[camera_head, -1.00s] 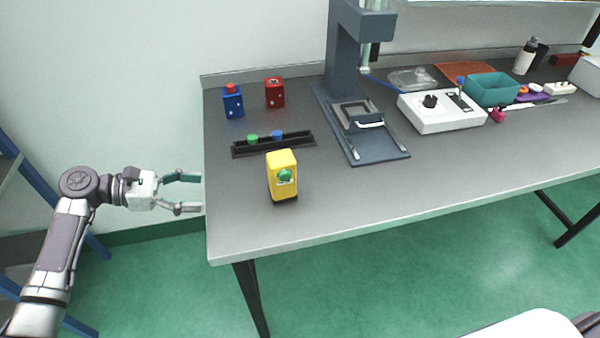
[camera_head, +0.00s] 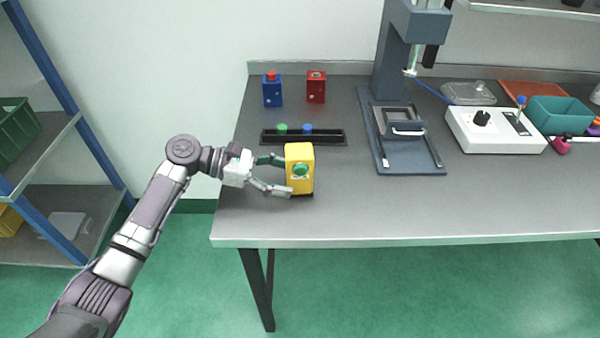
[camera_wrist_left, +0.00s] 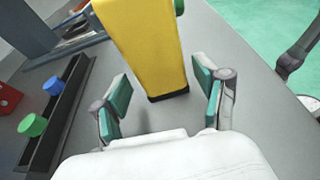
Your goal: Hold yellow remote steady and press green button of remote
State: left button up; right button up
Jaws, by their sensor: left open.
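The yellow remote (camera_head: 300,156) stands upright near the left end of the table, with its round green button (camera_head: 300,170) on the side facing the head camera. My left gripper (camera_head: 278,174) is open at the remote's left side, its two fingers pointing towards it. In the left wrist view the yellow remote (camera_wrist_left: 150,45) rises beyond the open fingers (camera_wrist_left: 165,98), with its dark base slightly ahead of and between the fingertips. A bit of the green button (camera_wrist_left: 179,7) shows at its right edge. My right gripper is not in view.
A black tray (camera_head: 345,137) with a green knob (camera_head: 282,129) and a blue knob (camera_head: 308,129) lies behind the remote. A blue box (camera_head: 272,94) and a red box (camera_head: 316,90) stand farther back. A dark press (camera_head: 378,160) stands right. The tabletop right of the remote is clear.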

pick_arm(q)
jog(key=shift+d, duration=0.8)
jog(key=shift+d+f+p, duration=0.3)
jog(key=shift+d+p, duration=0.05)
jog(key=shift+d, duration=0.1)
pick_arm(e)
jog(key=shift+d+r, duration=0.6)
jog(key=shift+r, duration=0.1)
pick_arm(q)
jog(key=c, duration=0.8)
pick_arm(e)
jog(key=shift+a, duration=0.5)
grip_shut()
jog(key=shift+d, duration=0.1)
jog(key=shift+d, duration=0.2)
